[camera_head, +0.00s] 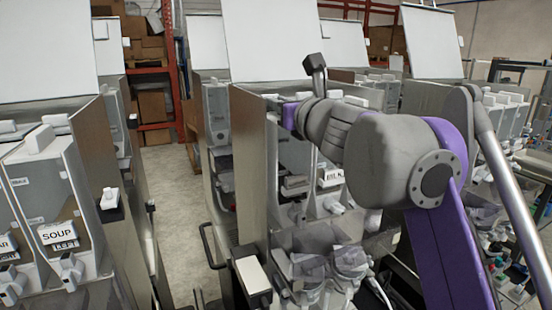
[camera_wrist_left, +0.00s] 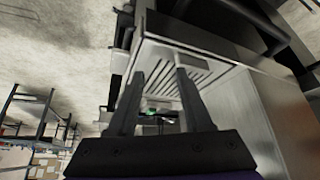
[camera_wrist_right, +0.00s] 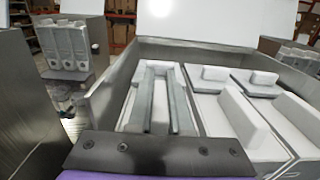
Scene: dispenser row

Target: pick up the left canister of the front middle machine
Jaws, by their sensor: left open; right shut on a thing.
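The front middle machine (camera_head: 247,170) stands at the centre with its white lid (camera_head: 270,40) raised. In the right wrist view, its open top holds white canisters side by side between metal walls. The left canister (camera_wrist_right: 161,108) sits in the leftmost place. My right gripper (camera_wrist_right: 162,72) is shut on the raised grip on its top, one finger along each side. In the head view my right arm hides its fingers and much of the canisters. My left gripper (camera_wrist_left: 158,75) is open and empty, in front of a slotted grey panel; it is outside the head view.
The middle canister (camera_wrist_right: 222,115) and right canister (camera_wrist_right: 285,110) stand close beside the held one. Another machine with a SOUP canister (camera_head: 55,220) is at the left. A floor aisle (camera_head: 170,190) runs between the machines. Red shelving with boxes (camera_head: 150,105) stands behind.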

